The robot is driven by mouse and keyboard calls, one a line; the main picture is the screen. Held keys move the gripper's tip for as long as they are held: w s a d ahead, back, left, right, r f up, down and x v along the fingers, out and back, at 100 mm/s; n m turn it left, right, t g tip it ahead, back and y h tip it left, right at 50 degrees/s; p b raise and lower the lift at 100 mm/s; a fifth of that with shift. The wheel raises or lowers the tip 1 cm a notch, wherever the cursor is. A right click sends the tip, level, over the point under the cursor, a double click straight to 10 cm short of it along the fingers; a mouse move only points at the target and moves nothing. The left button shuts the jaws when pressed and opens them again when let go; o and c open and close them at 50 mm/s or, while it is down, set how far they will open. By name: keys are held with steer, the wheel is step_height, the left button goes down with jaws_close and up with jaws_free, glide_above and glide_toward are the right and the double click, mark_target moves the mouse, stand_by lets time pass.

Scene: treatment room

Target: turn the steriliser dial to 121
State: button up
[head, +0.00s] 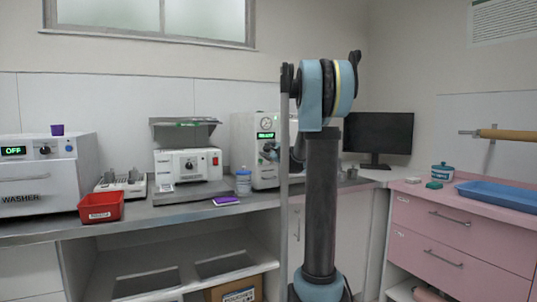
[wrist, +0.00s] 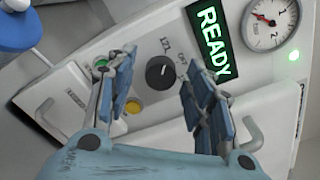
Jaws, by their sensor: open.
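The steriliser (head: 241,150) is a white unit on the steel counter, partly hidden by my arm in the head view. In the wrist view its black round dial (wrist: 160,73) shows between my fingers, with a "121" label beside it and another label I cannot read surely. I cannot tell which label the dial points at. My gripper (wrist: 158,70) is open and empty, its blue-padded fingers on either side of the dial in the picture. Contact with the dial is not visible. A green READY display (wrist: 209,42) is lit beside the dial.
A pressure gauge (wrist: 270,20), a yellow button (wrist: 133,107) and a green button (wrist: 100,63) are on the panel. A handle (wrist: 247,137) sticks out below. A blue-lidded jar (head: 243,183) stands left of the steriliser, with a purple item (head: 226,201) on the counter.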

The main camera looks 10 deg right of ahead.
steer(key=v, duration=1.1)
steer(key=shift+s, duration=0.3)
steer(key=s+a+f+n+g, duration=0.3)
steer(key=s+a+f+n, duration=0.15)
steer(key=s, duration=0.25)
steer(key=s+a+f+n+g+y, duration=0.1)
steer(key=s+a+f+n+g, duration=0.2)
steer(key=s+a+f+n, duration=0.25)
steer(key=s+a+f+n+g, duration=0.2)
steer(key=s+f+n, duration=0.25)
steer(key=s, duration=0.45)
steer(key=s+d+f+n+g+h, duration=0.3)
steer(key=s+f, duration=0.6)
steer(key=s, duration=0.3)
steer(key=s+d+f+n+g+h, duration=0.3)
steer(key=s+f, duration=0.6)
steer(key=s, duration=0.3)
steer(key=d+n+g, duration=0.1)
steer(key=d+n, duration=0.1)
steer(key=d, duration=0.1)
steer(key=shift+f+h, duration=0.3)
steer(key=shift+f, duration=0.05)
steer(key=shift+w, duration=0.1)
